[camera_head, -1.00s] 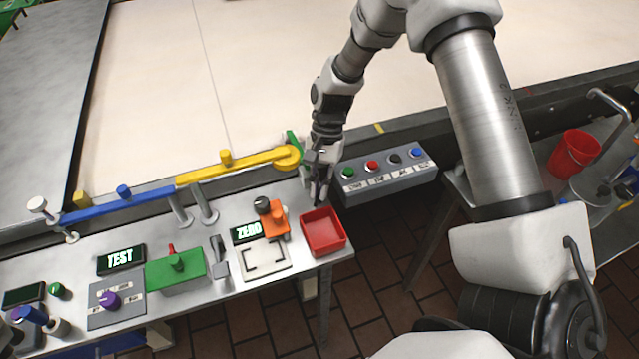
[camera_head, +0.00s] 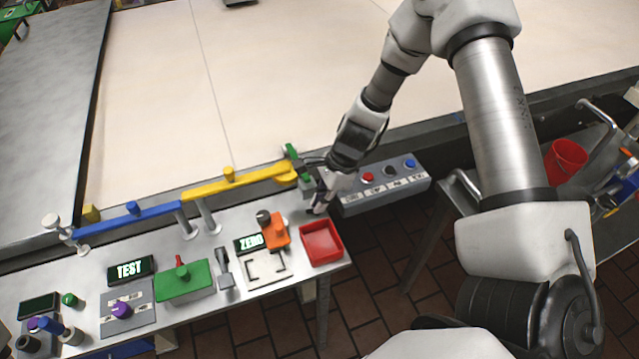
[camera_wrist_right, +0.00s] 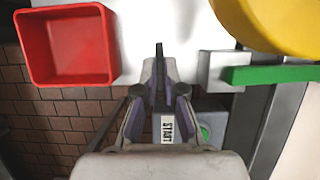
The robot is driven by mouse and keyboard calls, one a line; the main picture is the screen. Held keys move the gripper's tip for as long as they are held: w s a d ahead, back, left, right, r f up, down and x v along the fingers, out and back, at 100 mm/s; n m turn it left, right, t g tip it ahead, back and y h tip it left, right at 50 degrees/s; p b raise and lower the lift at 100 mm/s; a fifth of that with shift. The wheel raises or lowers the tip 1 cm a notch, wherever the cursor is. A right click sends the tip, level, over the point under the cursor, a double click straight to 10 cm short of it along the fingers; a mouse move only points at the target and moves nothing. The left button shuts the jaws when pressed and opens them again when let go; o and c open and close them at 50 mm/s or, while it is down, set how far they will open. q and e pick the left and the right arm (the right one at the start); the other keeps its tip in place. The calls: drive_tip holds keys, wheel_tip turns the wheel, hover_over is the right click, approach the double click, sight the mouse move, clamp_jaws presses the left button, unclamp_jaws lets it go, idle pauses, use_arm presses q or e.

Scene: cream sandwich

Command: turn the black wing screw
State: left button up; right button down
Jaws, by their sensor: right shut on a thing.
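My right gripper (camera_head: 316,206) is down at the bench, just behind the red tray (camera_head: 322,243). In the right wrist view its fingers (camera_wrist_right: 159,80) are closed together around a thin dark upright piece (camera_wrist_right: 159,52), which looks like a wing of the black wing screw. The rest of the screw is hidden by the fingers, and in the head view the gripper covers it. My left gripper is not in view.
Close by are the yellow lever (camera_head: 240,183), a green handle (camera_wrist_right: 270,74) and the button box (camera_head: 385,190). An orange block (camera_head: 276,236) with a dark knob stands left of the tray. Floor lies open below the bench's right edge.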

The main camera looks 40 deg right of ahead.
drive_tip(key=shift+s+f+m+t+b, duration=0.1)
drive_tip(key=shift+f+m+t+b, duration=0.2)
drive_tip(key=shift+m+b, duration=0.55)
drive_tip(key=m+h+b, duration=0.1)
drive_tip(key=m+b, duration=0.2)
drive_tip(key=m+t+b, duration=0.1)
drive_tip(key=m+b, duration=0.2)
drive_tip(key=b, duration=0.1)
drive_tip(key=m+t+h+b, duration=0.1)
drive_tip(key=m+b, duration=0.2)
drive_tip(key=b, duration=0.1)
drive_tip(key=shift+s+a+h, duration=0.25)
drive_tip(key=shift+h, duration=0.05)
drive_tip(key=shift+r+m+t+h+b, duration=0.15)
drive_tip(key=shift+m+t+h+b, duration=0.15)
drive_tip(key=shift+m+b, duration=0.65)
drive_tip(key=c, duration=1.1)
unclamp_jaws()
drive_tip(key=shift+r, duration=0.15)
